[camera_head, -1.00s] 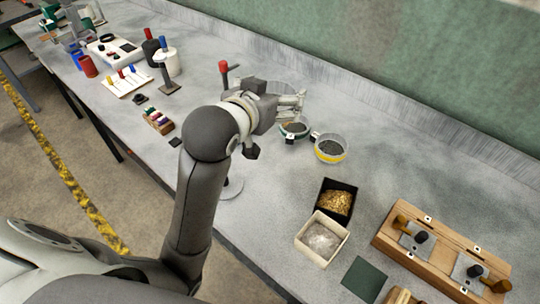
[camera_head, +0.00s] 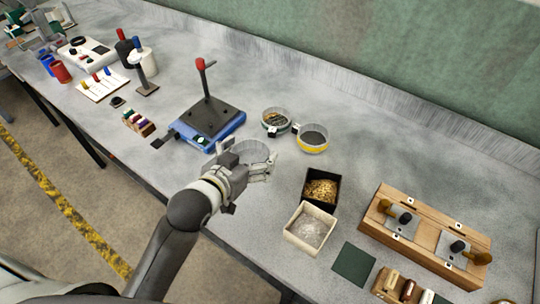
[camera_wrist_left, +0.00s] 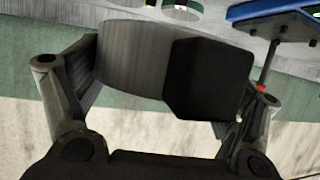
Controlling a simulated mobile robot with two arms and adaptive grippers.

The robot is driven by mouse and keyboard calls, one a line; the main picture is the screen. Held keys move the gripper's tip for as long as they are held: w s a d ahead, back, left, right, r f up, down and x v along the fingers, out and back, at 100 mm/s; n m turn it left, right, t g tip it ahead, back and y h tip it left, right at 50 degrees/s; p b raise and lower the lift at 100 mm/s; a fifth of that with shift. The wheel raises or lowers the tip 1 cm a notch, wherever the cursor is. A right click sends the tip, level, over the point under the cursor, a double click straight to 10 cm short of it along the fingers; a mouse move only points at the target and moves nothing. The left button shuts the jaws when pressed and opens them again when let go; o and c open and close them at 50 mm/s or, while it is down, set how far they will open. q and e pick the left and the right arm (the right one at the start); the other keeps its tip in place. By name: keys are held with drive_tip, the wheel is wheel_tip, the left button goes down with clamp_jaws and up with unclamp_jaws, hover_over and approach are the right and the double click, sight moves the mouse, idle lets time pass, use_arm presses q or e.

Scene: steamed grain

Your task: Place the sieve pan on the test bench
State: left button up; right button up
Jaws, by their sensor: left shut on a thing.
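My left gripper (camera_head: 262,168) is shut on the sieve pan (camera_head: 257,150), a round, pale grey metal pan. In the head view the gripper partly hides the pan, which is over the front part of the test bench (camera_head: 390,150), just in front of the blue device. I cannot tell whether the pan touches the bench. In the left wrist view the pan (camera_wrist_left: 130,58) spans between the two fingers, with a black block (camera_wrist_left: 208,80) on its side. My right gripper is not in view.
A blue device (camera_head: 215,125) with a red-knobbed post stands behind and left of the pan. A green-banded sieve (camera_head: 275,122) and a yellow-banded sieve (camera_head: 312,140) stand behind it. A black grain box (camera_head: 335,180), a pale box (camera_head: 290,238) and a wooden rack (camera_head: 440,235) are to the right.

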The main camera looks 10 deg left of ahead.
sight(261, 147)
use_arm(q)
drive_tip(key=x, duration=0.5)
drive_tip(key=shift+w+d+f+p, duration=0.1)
drive_tip(key=shift+w+d+p, duration=0.15)
drive_tip(key=shift+p, duration=0.15)
drive_tip(key=w+f, duration=0.1)
drive_tip(key=f, duration=0.1)
drive_tip(key=w+d+f, duration=0.1)
drive_tip(key=w+f, duration=0.1)
drive_tip(key=shift+w+f, duration=0.15)
drive_tip(key=shift+f, duration=0.05)
drive_tip(key=shift+w+d+f, duration=0.15)
drive_tip(key=shift+w+f, duration=0.3)
drive_tip(key=shift+f, duration=0.15)
wheel_tip(261, 147, down, 3)
drive_tip(key=shift+r+p, duration=0.15)
drive_tip(key=shift+p, duration=0.5)
drive_tip(key=shift+f, duration=0.25)
drive_tip(key=shift+f, duration=0.4)
drive_tip(key=shift+s+f+b, duration=0.15)
drive_tip(key=shift+f+b, duration=0.05)
drive_tip(key=shift+b, duration=0.1)
